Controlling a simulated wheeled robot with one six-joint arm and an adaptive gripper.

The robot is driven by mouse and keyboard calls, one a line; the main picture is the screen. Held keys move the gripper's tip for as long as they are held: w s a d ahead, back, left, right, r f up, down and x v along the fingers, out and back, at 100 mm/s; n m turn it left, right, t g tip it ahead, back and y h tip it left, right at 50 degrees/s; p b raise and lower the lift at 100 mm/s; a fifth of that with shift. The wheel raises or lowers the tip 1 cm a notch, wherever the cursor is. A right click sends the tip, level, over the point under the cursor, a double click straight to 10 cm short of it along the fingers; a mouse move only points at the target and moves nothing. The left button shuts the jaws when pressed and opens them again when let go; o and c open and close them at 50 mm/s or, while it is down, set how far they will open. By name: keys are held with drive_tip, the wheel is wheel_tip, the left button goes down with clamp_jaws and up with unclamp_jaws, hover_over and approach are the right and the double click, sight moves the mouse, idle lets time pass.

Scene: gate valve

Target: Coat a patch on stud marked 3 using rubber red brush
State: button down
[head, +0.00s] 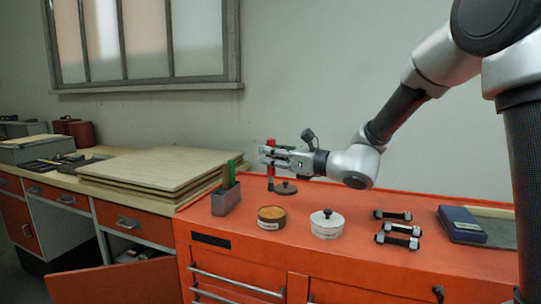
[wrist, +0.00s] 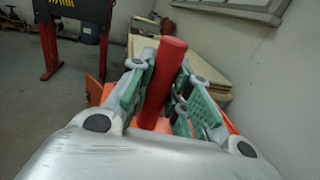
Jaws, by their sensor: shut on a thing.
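My gripper (head: 272,157) is shut on the red brush (head: 270,171) and holds it roughly upright above the orange cabinet top. In the wrist view the red handle (wrist: 163,80) stands between the green-padded fingers (wrist: 160,90); the bristle end is hidden there. Three dark studs with pale nuts lie at the right of the cabinet top: a back one (head: 392,215), a middle one (head: 402,229) and a front one (head: 397,241). Their number marks are too small to read. An open round tin (head: 271,224) with brown contents stands in front of my gripper.
A lidded white tin (head: 327,229) stands right of the open tin. A dark round lid (head: 286,188) lies behind. A grey holder (head: 226,202) with a green item stands at left. A blue box (head: 462,225) lies at right. Stacked boards (head: 155,168) lie on the left bench.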

sight(272, 175)
drive_tip(key=shift+d+f, duration=0.15)
drive_tip(key=shift+f, duration=2.85)
drive_tip(key=shift+f, duration=0.5)
drive_tip(key=shift+r, duration=3.5)
drive_tip(key=shift+s, duration=0.15)
